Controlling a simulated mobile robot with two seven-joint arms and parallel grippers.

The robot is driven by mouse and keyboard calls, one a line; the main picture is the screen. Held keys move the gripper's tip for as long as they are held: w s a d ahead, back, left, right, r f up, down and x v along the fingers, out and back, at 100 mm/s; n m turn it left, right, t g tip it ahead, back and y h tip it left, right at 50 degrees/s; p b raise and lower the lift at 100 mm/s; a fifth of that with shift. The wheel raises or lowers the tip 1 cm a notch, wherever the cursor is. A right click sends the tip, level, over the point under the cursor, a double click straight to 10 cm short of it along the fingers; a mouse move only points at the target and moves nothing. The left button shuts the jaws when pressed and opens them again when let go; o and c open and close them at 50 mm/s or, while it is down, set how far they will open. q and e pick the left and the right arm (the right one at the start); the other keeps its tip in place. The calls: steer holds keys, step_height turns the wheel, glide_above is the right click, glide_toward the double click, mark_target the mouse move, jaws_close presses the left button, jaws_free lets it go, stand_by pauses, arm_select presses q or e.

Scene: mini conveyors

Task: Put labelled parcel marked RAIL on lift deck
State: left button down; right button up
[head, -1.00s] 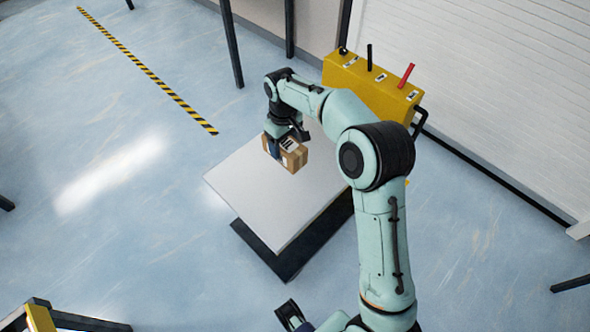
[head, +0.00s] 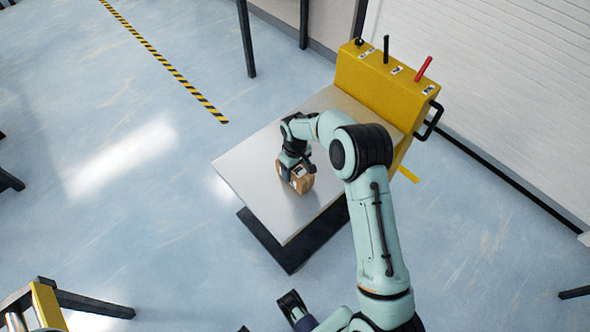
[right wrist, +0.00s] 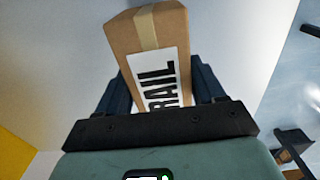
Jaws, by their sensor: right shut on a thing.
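The cardboard parcel (head: 304,185) is in my right gripper (head: 291,173), over the middle of the pale grey lift deck (head: 246,174). In the right wrist view the parcel (right wrist: 121,38) has a tan tape strip and a white label reading RAIL. The right gripper's dark fingers (right wrist: 161,88) are shut on its two sides. The parcel is at or just above the deck; I cannot tell whether it touches. A dark gripper-like part, seemingly my left gripper (head: 293,306), shows at the bottom edge of the head view; its jaws are unclear.
A yellow control box (head: 385,85) with levers, one red, and a black handle stands at the deck's far edge. The dark lift base (head: 285,250) shows under the deck. A white slatted wall (head: 490,90) is at right. The deck around the parcel is clear.

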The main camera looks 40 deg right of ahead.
steer(key=shift+f, duration=0.3)
steer(key=shift+f, duration=0.2)
steer(key=o, duration=1.3)
steer(key=shift+r, duration=0.1)
step_height(320, 180, up, 12)
steer(key=shift+r+p, duration=0.15)
steer(key=shift+p, duration=0.45)
